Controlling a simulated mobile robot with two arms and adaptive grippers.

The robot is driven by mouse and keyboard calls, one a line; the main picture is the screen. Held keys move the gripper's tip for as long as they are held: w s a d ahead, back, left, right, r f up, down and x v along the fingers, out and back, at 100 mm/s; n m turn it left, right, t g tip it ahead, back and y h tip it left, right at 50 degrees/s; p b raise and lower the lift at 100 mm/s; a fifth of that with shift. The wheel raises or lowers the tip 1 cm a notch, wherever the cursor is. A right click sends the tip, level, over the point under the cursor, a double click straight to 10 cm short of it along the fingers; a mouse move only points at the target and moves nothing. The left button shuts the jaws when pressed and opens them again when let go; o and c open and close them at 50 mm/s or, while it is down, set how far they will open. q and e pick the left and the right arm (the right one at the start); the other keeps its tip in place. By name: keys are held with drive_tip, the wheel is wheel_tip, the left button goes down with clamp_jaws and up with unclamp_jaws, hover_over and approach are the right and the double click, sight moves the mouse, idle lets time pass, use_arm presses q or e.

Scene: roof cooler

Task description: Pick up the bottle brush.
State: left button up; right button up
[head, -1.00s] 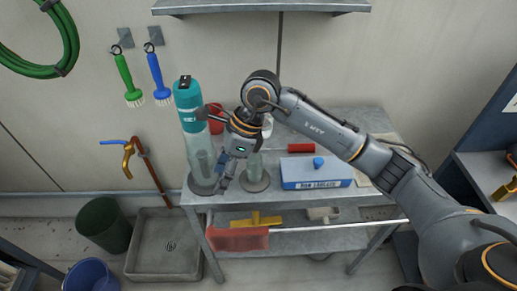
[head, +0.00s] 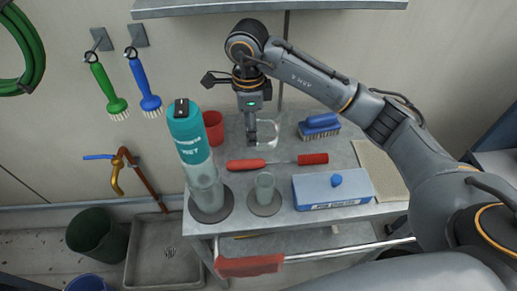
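A long tool with a red grip (head: 246,165), a thin shaft and a red far end (head: 312,158) lies across the metal table; it may be the bottle brush, but its bristles cannot be made out. My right gripper (head: 260,142) points down above the table, just behind the red tool and apart from it. A pale, clear shape, perhaps a glass, shows beside its fingers, and I cannot tell how far apart they are. A green brush (head: 104,88) and a blue brush (head: 145,85) hang on the wall. A blue scrub brush (head: 319,126) lies at the table's back. My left gripper is not in view.
A tall teal-topped bottle (head: 189,135) and a clear glass (head: 264,188) stand on dark round bases at the table's front left. A red cup (head: 213,127) stands behind the bottle. A blue-and-white box (head: 330,190) is at the front right. A shelf (head: 200,7) overhangs the back.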

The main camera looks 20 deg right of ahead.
wheel_tip(320, 180, down, 2)
drive_tip(key=p, duration=0.2)
hover_over(249, 161)
drive_tip(key=f, duration=0.5)
drive_tip(key=shift+s+d+f, duration=0.25)
drive_tip(key=shift+s+f, duration=0.05)
drive_tip(key=shift+w+f, duration=0.15)
drive_tip(key=shift+f, duration=0.4)
drive_tip(key=f, duration=0.1)
drive_tip(key=f+p, duration=0.1)
drive_tip(key=f, duration=0.1)
drive_tip(key=f+p, duration=0.1)
drive_tip(key=shift+w+a+f, duration=0.1)
drive_tip(key=shift+a+f, duration=0.05)
drive_tip(key=shift+a, duration=0.1)
drive_tip(key=shift+f, duration=0.2)
drive_tip(key=shift+c, duration=1)
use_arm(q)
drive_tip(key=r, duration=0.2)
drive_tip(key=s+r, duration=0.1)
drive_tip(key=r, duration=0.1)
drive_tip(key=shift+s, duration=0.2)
use_arm(e)
clamp_jaws()
